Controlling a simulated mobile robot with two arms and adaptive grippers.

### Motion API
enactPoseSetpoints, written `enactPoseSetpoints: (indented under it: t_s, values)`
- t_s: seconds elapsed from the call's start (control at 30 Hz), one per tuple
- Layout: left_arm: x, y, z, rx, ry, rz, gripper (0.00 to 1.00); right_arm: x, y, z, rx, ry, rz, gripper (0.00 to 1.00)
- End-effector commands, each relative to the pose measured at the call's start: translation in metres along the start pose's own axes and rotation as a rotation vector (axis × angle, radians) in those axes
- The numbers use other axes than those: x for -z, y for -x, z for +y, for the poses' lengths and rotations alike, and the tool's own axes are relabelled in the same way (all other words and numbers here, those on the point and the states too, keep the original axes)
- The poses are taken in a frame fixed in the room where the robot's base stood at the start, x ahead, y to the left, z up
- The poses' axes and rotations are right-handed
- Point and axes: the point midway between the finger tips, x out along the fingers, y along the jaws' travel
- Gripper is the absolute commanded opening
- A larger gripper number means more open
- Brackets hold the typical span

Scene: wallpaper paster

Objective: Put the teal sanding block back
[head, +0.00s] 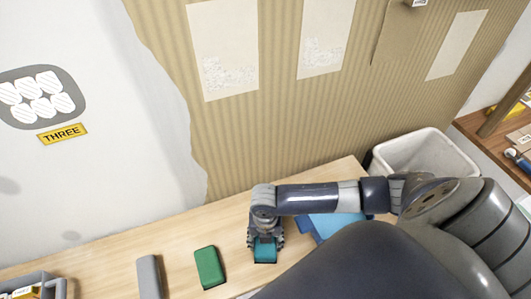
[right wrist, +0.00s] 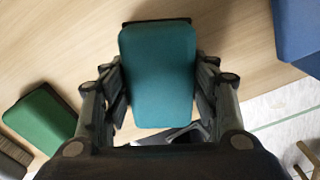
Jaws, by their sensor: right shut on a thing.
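The teal sanding block (head: 265,251) is at the wooden bench, between the fingers of my right gripper (head: 265,240). In the right wrist view the teal block (right wrist: 158,70) sits between both fingers of the right gripper (right wrist: 160,95), which is shut on it. I cannot tell whether the block touches the bench top. A green block (head: 210,267) lies to its left on the bench, and it also shows in the right wrist view (right wrist: 42,122). A grey block (head: 149,277) lies further left. My left gripper is not in view.
The wooden bench (head: 105,264) has bare room between the blocks and behind them. A blue item (head: 335,226) lies right of the teal block, partly behind my arm. A grey tray (head: 52,290) stands at the left. A white bin (head: 430,150) stands beyond the bench's right end.

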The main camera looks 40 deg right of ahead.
Motion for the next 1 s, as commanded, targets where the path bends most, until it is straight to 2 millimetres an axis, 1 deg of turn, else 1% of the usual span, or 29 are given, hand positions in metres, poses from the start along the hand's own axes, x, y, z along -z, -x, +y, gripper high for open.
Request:
enactPoseSetpoints:
  t_s: [0.1, 0.37, 0.4, 0.47, 0.5, 0.83, 0.93, 1.0]
  values:
    - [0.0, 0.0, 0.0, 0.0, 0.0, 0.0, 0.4, -0.001, -0.006, 0.0, 0.0, -0.001, -0.003, 0.3]
    - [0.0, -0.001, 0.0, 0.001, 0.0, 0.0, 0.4, -0.001, -0.007, 0.0, 0.0, -0.001, -0.003, 0.3]
    - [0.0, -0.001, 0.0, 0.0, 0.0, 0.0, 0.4, -0.001, -0.008, 0.0, 0.0, -0.001, -0.003, 0.57]
    - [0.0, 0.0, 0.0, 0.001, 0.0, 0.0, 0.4, -0.001, -0.007, 0.0, -0.001, 0.0, -0.003, 0.7]
    - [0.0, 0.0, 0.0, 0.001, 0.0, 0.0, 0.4, -0.001, -0.007, 0.0, -0.001, 0.0, -0.003, 0.75]
    - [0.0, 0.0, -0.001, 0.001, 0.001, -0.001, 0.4, -0.001, -0.006, 0.0, -0.001, 0.0, -0.002, 0.75]
    - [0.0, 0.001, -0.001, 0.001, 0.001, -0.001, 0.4, -0.001, -0.001, 0.001, -0.002, 0.0, -0.004, 0.75]
    - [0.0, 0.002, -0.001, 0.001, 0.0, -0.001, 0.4, -0.002, 0.009, 0.001, -0.004, 0.001, -0.004, 0.75]
